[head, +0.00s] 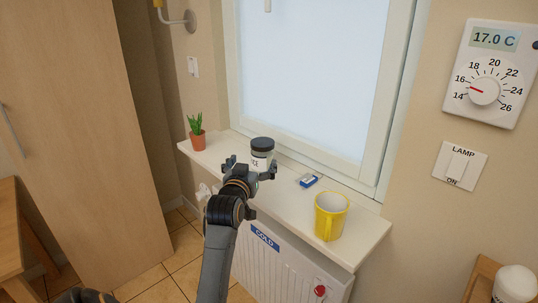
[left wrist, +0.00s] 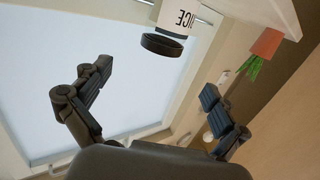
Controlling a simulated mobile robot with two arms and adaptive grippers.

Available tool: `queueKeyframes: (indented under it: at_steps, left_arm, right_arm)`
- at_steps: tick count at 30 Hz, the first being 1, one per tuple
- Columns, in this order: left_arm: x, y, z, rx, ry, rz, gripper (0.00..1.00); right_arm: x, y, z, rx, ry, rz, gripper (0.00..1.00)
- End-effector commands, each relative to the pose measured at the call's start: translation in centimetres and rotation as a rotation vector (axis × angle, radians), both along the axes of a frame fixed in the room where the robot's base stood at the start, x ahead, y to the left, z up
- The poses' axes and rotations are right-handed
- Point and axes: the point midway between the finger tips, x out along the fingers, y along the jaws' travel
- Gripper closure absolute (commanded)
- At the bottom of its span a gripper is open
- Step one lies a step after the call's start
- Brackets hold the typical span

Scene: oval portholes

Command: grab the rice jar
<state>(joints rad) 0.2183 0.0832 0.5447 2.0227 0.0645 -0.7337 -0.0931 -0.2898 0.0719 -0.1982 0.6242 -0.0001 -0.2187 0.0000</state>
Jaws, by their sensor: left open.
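The rice jar (head: 262,147) stands upright on the windowsill (head: 285,205), with a dark lid and a white label. In the left wrist view the jar (left wrist: 172,18) shows at the top edge, partly cut off, with "ICE" legible on its label. My left gripper (head: 248,168) is open and in front of the jar, hiding its lower part in the head view. In the left wrist view the fingers of the gripper (left wrist: 156,78) are spread wide with nothing between them. The jar lies beyond the fingertips. My right gripper is not in view.
A potted plant (head: 197,133) stands left of the jar. The window (head: 305,70) rises behind; a radiator (head: 285,270) is below.

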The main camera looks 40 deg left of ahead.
Motion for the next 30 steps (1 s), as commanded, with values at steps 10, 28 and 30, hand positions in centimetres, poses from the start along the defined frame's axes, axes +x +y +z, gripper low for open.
queueKeyframes:
  at_steps: [10, 28, 30]
  left_arm:
    - [5.6, 3.1, -0.2, -0.001, 0.000, 0.000, 0.02]
    - [10.6, 5.9, -1.4, -0.001, 0.000, 0.000, 0.02]
    - [11.1, 6.2, -1.5, -0.001, 0.000, 0.000, 0.02]
  right_arm:
    - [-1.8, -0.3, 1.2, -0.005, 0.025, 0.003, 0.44]
    - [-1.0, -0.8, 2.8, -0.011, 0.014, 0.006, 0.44]
    - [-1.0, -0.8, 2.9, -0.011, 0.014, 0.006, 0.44]
